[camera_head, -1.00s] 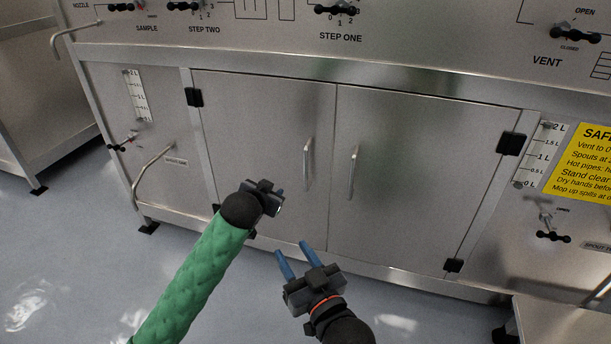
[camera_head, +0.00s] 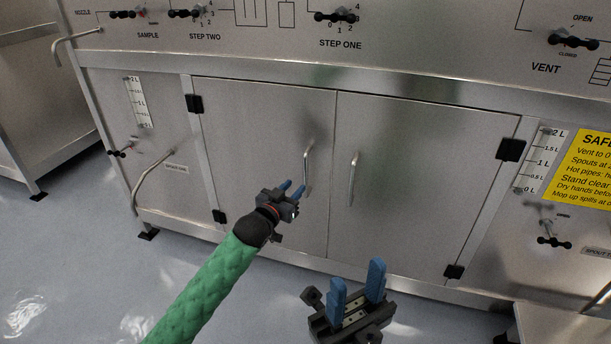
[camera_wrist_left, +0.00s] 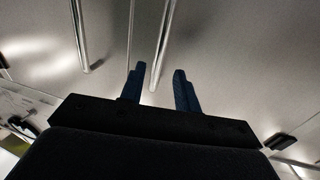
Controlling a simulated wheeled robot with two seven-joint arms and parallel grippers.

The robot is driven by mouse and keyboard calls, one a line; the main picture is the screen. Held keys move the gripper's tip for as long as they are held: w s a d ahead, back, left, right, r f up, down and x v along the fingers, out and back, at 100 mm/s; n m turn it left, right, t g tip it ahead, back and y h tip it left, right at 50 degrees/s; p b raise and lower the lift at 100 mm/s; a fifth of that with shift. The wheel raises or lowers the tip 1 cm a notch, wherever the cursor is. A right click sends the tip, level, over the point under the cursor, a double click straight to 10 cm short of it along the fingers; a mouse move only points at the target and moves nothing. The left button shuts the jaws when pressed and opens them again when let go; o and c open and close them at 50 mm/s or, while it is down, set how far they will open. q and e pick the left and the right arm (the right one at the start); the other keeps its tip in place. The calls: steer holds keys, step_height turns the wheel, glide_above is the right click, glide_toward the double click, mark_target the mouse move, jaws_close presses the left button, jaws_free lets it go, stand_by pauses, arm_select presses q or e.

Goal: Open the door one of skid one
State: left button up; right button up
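The skid's steel cabinet front has two shut doors, a left door (camera_head: 262,125) and a right door (camera_head: 420,170), meeting at a middle seam. No door number shows. The left door's handle (camera_head: 307,165) and the right door's handle (camera_head: 353,178) are upright bars beside the seam. My left gripper (camera_head: 291,188) is open and empty, just below and left of the left handle's lower end. In the left wrist view, upside down, that handle (camera_wrist_left: 164,45) ends near the gap between the blue fingers (camera_wrist_left: 159,85); contact cannot be told. My right gripper (camera_head: 357,284) is open and empty, low in front.
Black hinges (camera_head: 194,103) edge the doors. A control panel (camera_head: 260,38) with several knobs runs above. A bent pipe (camera_head: 150,177) projects at left; a yellow safety sign (camera_head: 590,165) is at right. The floor (camera_head: 70,270) before the left side is clear.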

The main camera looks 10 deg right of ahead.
arm_select(q)
steer(key=b, duration=0.1)
glide_above(305, 193)
steer(key=shift+w+d+r, duration=0.1)
steer(key=shift+w+d, duration=0.05)
steer(key=shift+w, duration=0.25)
jaws_close()
